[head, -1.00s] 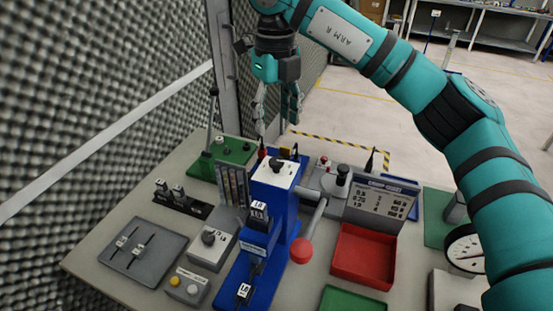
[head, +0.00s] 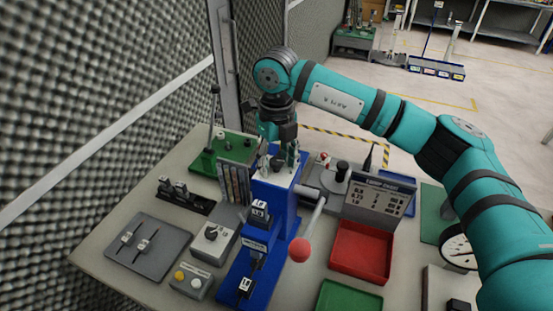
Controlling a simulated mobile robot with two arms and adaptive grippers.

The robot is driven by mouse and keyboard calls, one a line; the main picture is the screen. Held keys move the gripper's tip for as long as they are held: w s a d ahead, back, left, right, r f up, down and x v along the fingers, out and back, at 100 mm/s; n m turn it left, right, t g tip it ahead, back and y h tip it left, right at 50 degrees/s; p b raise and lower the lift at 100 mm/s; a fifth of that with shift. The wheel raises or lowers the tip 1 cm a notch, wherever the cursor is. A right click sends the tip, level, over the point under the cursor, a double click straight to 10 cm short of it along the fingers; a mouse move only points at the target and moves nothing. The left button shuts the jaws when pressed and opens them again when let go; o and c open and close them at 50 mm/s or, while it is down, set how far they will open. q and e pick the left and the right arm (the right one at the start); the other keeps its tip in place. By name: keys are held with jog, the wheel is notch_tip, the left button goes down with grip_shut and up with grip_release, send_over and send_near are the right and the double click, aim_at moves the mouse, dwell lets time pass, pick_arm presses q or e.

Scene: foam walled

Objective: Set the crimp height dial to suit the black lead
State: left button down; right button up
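The blue crimp press (head: 286,205) stands in the middle of the bench. A black dial (head: 277,162) sits on its pale top plate. My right gripper (head: 279,160) points down over this plate, its fingers apart on either side of the dial. The fingers partly hide the dial, so its setting is not readable and contact cannot be told. A chart board (head: 381,201) with rows of numbers stands right of the press; its small text is mostly unreadable. A thin black upright piece (head: 368,158) shows behind the board; I cannot tell if it is the black lead. My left gripper is out of view.
A lever with a red ball (head: 300,249) sticks out at the press's front right. A red tray (head: 361,252) and a green tray (head: 348,298) lie to the right. A foam wall (head: 90,100) bounds the left side.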

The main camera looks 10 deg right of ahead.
grip_shut()
jog(key=shift+w+f+n+b, duration=0.1)
jog(key=shift+f+n+b, duration=0.05)
jog(key=shift+n+b, duration=1.45)
jog(key=shift+b, duration=0.15)
jog(key=shift+n+b, duration=0.75)
jog(key=shift+n, duration=0.35)
jog(key=shift+r+n+b, duration=0.2)
jog(key=shift+n+b, duration=0.35)
jog(key=shift+n, duration=0.55)
jog(key=shift+o, duration=0.4)
grip_release()
